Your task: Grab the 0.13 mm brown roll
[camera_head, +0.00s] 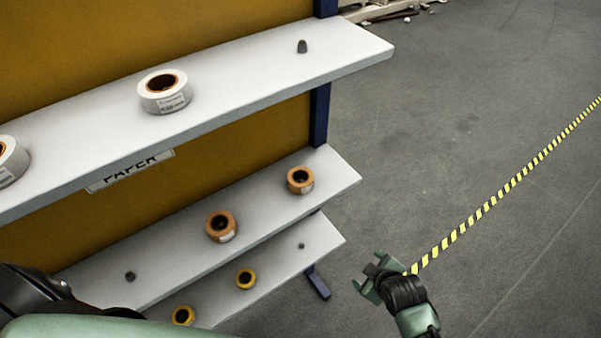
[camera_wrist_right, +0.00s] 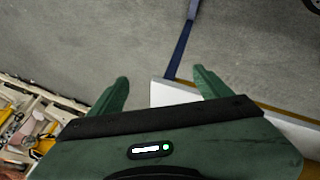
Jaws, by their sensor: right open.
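Two brown rolls lie flat on the middle shelf (camera_head: 150,255) in the head view. One brown roll (camera_head: 300,181) is near the shelf's right end, and the other brown roll (camera_head: 221,227) is further left. Their labels are too small to read, so I cannot tell which is 0.13 mm. My right gripper (camera_head: 366,281) is open and empty, to the right of the shelves and apart from both rolls. In the right wrist view its two green fingers (camera_wrist_right: 161,80) are spread, with floor and a white shelf end beyond. My left gripper is out of view; only part of my left arm shows at lower left.
The upper shelf (camera_head: 240,72) holds white rolls (camera_head: 165,92) and a small dark peg (camera_head: 302,46). The lower shelf (camera_head: 285,257) holds yellow rolls (camera_head: 245,279). A blue post (camera_head: 319,115) stands at the rack's right side. Open floor (camera_head: 450,130) lies to the right.

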